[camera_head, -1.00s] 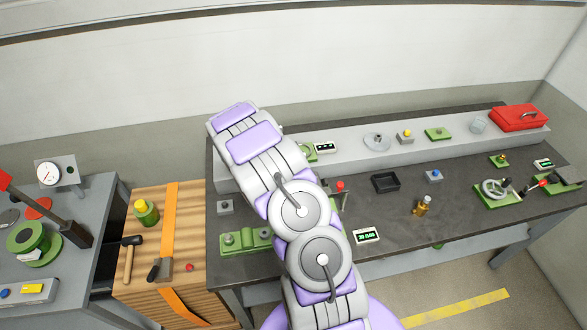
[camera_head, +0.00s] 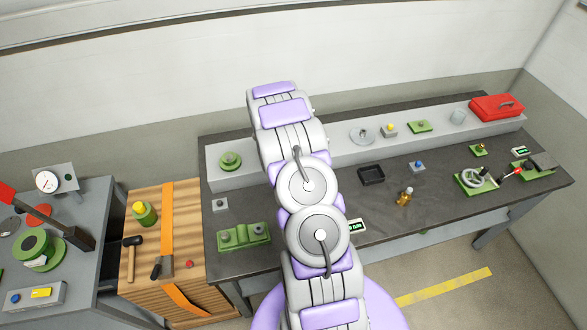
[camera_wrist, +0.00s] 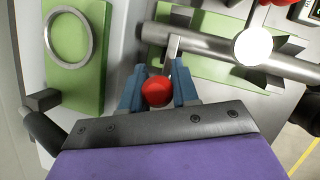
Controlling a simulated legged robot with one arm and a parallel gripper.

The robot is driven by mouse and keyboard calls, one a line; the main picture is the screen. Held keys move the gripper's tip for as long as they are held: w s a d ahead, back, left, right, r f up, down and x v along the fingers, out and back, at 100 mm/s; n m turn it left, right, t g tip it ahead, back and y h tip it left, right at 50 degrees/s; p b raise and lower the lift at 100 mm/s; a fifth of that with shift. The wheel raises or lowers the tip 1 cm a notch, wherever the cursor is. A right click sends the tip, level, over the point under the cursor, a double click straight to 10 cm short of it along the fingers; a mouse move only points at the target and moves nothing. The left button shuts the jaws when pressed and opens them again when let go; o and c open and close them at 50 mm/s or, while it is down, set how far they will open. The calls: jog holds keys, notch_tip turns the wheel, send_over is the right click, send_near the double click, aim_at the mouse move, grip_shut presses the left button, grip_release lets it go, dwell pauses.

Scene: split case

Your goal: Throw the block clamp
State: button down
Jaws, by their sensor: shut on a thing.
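In the wrist view, my gripper (camera_wrist: 159,78) has its two blue fingers on either side of a red ball knob (camera_wrist: 157,92), shut on it. A flat metal lever (camera_wrist: 173,47) runs up from the knob toward a grey metal bar (camera_wrist: 205,50). The bar lies across a green base (camera_wrist: 215,25) with dark V-shaped blocks, which I take as the block clamp. A bright round white spot covers part of the bar. In the head view, my arm hides the clamp, the knob and my gripper.
In the wrist view, a green plate with a metal ring (camera_wrist: 68,38) is at left. In the head view, a small display (camera_head: 357,226), black tray (camera_head: 371,175) and brass bottle-like piece (camera_head: 405,197) are right of my arm. A green fixture (camera_head: 243,236) is left.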

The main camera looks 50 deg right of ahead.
jog(key=shift+s+a+f, duration=0.1)
jog(key=shift+f, duration=0.05)
jog(key=c, duration=1.3)
grip_release()
jog(key=o, duration=0.3)
jog(key=shift+d+f, duration=0.1)
jog(key=shift+d, duration=0.1)
jog(key=shift+o, duration=0.4)
jog(key=shift+d, duration=0.15)
jog(key=shift+a+r, duration=0.25)
jog(key=shift+r, duration=0.2)
jog(key=v, duration=1.6)
jog(key=shift+r, duration=0.2)
